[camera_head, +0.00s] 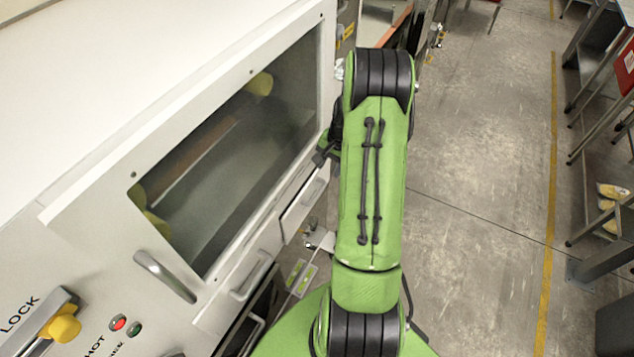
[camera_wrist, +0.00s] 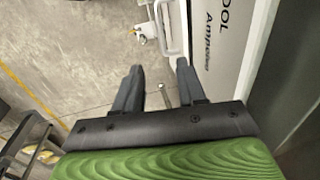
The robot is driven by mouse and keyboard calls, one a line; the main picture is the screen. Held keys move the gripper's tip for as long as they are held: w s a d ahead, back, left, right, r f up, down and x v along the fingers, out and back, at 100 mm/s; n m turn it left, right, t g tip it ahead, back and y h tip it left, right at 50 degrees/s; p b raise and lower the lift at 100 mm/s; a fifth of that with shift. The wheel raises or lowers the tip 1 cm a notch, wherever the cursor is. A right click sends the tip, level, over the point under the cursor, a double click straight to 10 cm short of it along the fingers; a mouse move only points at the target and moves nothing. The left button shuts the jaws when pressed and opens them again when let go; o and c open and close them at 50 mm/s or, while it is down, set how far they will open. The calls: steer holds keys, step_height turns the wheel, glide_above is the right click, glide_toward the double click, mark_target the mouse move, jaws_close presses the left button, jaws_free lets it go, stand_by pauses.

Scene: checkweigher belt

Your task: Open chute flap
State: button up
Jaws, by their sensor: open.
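A white machine stands along the left of the head view. Its large windowed panel (camera_head: 87,190) is closed and has a bar handle (camera_head: 165,276). Below it are smaller fronts with a handle (camera_head: 251,276) and another handle (camera_head: 314,192). I cannot tell which of these is the chute flap. In the wrist view my gripper (camera_wrist: 158,80) is open and empty, with its two dark fingers apart over the floor. A white lettered panel (camera_wrist: 215,60) and a metal bar handle (camera_wrist: 172,30) lie beyond and right of the fingers.
A yellow lock knob (camera_head: 63,327), a red button (camera_head: 118,323) and a green button (camera_head: 135,329) sit at the machine's lower left. Open concrete floor (camera_head: 480,150) with a yellow line lies right of my arm. Metal-framed furniture (camera_head: 585,120) stands along the right edge.

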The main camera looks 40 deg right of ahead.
mark_target(321, 190)
steer(key=x, duration=1.2)
steer(key=shift+w+d+f+b, duration=0.1)
steer(key=shift+w+f+b, duration=0.15)
steer(key=shift+b, duration=0.15)
steer(key=shift+r, duration=0.1)
jaws_close()
